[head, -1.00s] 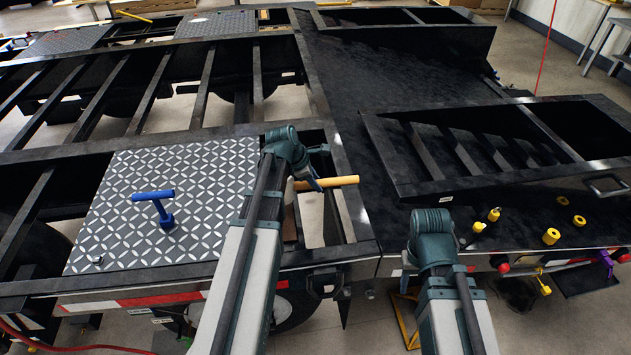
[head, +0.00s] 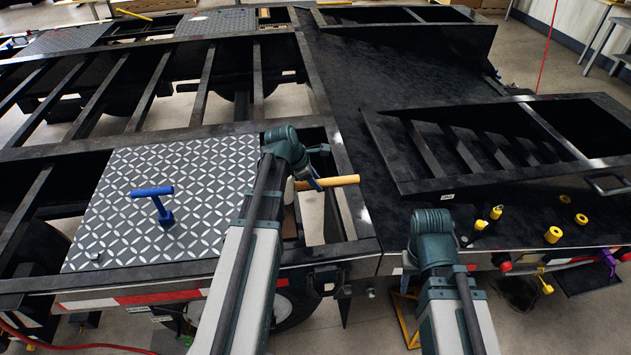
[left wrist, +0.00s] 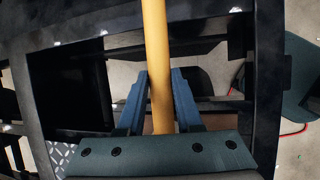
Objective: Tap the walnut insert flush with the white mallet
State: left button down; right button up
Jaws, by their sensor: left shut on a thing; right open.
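My left gripper (head: 316,184) is shut on a yellow-tan wooden handle (head: 340,181), above the open frame bay right of the patterned plate. In the left wrist view, the handle (left wrist: 155,40) runs between the blue fingers of my left gripper (left wrist: 159,73). A small pale patch (head: 289,189) shows beside my left forearm at the handle's other end; I cannot tell whether it is the white mallet head. A brownish strip (head: 290,224) shows below it, mostly hidden by my arm, and I cannot tell whether it is the walnut insert. My right gripper's fingers are not visible.
The patterned metal plate (head: 120,205) carries a blue T-handled tool (head: 160,205). Black frame beams (head: 345,205) border the bay. A black slatted ramp (head: 490,150) lies at right, with several yellow pieces (head: 553,235) near the edge. The dark deck (head: 400,70) behind is clear.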

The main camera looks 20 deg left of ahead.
pick_arm(q)
notch_tip(320, 180, down, 4)
jog(key=b, duration=0.3)
pick_arm(e)
notch_tip(320, 180, down, 4)
pick_arm(q)
notch_tip(320, 180, up, 5)
jog(key=p, duration=0.5)
pick_arm(e)
notch_tip(320, 180, up, 5)
jog(key=shift+r, duration=0.1)
pick_arm(q)
jog(key=shift+r+p, duration=0.35)
jog(key=shift+p, duration=0.1)
pick_arm(e)
jog(key=shift+r, duration=0.25)
pick_arm(q)
notch_tip(320, 180, down, 7)
jog(key=b, duration=0.7)
pick_arm(e)
notch_tip(320, 180, down, 7)
pick_arm(q)
notch_tip(320, 180, up, 6)
jog(key=p, duration=0.6)
jog(key=shift+r, duration=0.1)
pick_arm(e)
notch_tip(320, 180, up, 6)
jog(key=shift+r, duration=0.1)
